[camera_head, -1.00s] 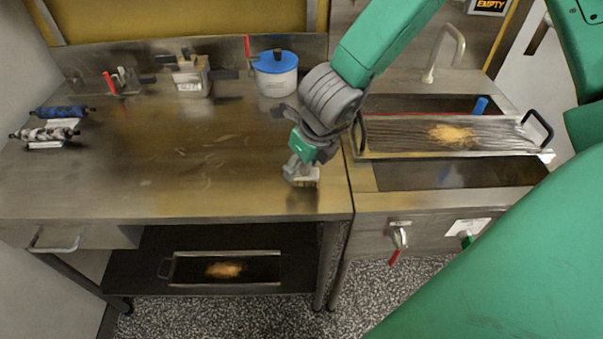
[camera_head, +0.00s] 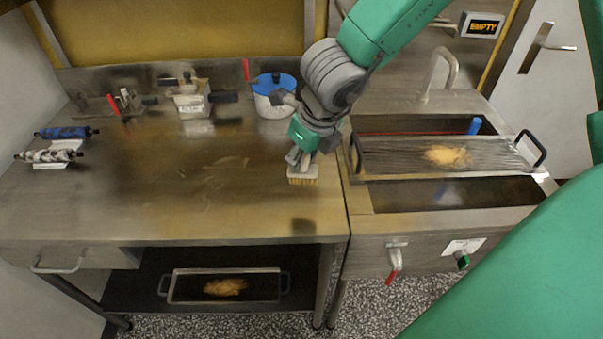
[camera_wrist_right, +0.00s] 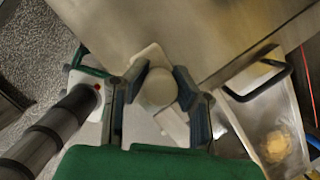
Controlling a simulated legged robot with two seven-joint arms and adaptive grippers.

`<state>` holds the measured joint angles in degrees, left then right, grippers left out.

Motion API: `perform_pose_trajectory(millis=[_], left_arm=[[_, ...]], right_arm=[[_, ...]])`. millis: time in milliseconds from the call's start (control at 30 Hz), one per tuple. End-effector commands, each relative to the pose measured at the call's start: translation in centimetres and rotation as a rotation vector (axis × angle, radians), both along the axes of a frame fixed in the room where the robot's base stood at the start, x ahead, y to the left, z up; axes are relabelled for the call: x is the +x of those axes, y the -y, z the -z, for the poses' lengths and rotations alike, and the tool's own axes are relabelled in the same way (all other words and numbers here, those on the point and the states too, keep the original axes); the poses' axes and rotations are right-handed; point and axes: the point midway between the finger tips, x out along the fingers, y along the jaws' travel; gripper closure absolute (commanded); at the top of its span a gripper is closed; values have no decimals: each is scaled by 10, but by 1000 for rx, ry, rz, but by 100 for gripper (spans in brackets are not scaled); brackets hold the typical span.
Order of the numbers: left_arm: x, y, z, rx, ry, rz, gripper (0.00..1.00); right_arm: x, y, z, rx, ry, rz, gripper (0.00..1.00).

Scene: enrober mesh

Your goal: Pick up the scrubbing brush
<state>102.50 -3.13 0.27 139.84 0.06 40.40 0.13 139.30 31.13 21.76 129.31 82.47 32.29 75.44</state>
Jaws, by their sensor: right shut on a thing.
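The scrubbing brush (camera_head: 303,174) has a pale block and yellowish bristles pointing down. My right gripper (camera_head: 301,161) is shut on it and holds it above the right part of the steel counter (camera_head: 235,205). A dark shadow lies on the counter below, apart from the brush. In the right wrist view the brush's round pale knob (camera_wrist_right: 159,88) sits between the two dark fingers of the right gripper (camera_wrist_right: 157,82). My left gripper is not in view.
A mesh tray (camera_head: 400,160) with orange crumbs lies across the sink to the right. A blue-lidded pot (camera_head: 270,105) stands behind my right gripper. Rollers (camera_head: 50,156) lie at the far left. The counter's middle is clear. Another tray (camera_head: 190,292) rests on the lower shelf.

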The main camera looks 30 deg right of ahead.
Motion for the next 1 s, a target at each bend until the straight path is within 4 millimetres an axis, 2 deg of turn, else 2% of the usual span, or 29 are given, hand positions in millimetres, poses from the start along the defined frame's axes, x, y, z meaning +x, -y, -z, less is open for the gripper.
perform_pose_trajectory(millis=[33, 200, 400, 500, 700, 1000], left_arm=[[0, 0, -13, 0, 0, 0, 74], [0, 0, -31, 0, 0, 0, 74], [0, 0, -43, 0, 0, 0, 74], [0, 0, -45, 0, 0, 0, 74], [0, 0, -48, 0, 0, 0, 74], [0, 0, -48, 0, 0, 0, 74]], right_arm=[[2, 0, -28, 1, 9, 2, 100], [2, 0, -87, 4, 8, 1, 100], [2, 0, -143, 4, 6, 1, 100], [2, 0, -163, 2, 5, 1, 100], [2, 0, -188, 2, 3, 1, 100], [1, 0, -195, 0, 0, -1, 100]])
